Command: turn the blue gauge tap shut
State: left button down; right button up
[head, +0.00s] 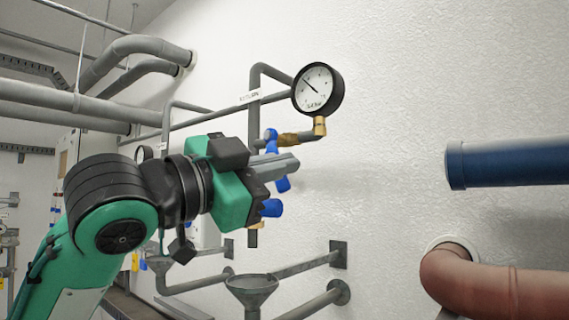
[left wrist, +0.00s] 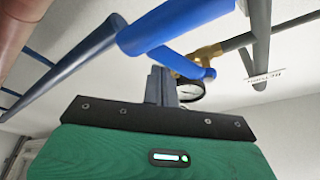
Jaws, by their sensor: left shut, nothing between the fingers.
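A round white-faced gauge (head: 318,88) with a black rim sits on a brass elbow (head: 319,126) near the wall. A brass fitting on the pipe below it carries the blue gauge tap (head: 271,140), partly hidden by my gripper. In the left wrist view the blue tap lever (left wrist: 190,64) is beside the brass fitting (left wrist: 208,52), just beyond the fingers. My left gripper (head: 290,163) is shut and empty, its fingertips close below the tap and pipe; it also shows in the left wrist view (left wrist: 161,84). Whether it touches the lever I cannot tell. My right gripper is out of view.
More blue handles (head: 272,208) show close below and behind my gripper. A large blue bar (left wrist: 172,25) crosses the left wrist view nearby. A thick blue pipe (head: 510,163) and a reddish pipe (head: 500,288) stand at right. A grey funnel (head: 251,288) is below. The wall right of the gauge is clear.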

pick_arm(q)
jog(key=shift+w+a+f, duration=0.1)
jog(key=shift+a+f, duration=0.05)
jog(key=shift+a, duration=0.05)
jog(key=shift+w+a+f+m+g, duration=0.1)
jog(key=shift+w+a+m+g, duration=0.1)
jog(key=shift+m, duration=0.25)
jog(key=shift+w+a+f+m+g, duration=0.1)
jog(key=shift+m+g, duration=0.1)
jog(key=shift+m, duration=0.25)
jog(key=shift+w+a+f, duration=0.2)
jog(key=shift+w+a, duration=0.05)
jog(key=shift+a, duration=0.15)
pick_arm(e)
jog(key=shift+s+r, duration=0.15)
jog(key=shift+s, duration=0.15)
pick_arm(q)
jog(key=shift+a, duration=0.1)
jog(key=shift+w, duration=0.1)
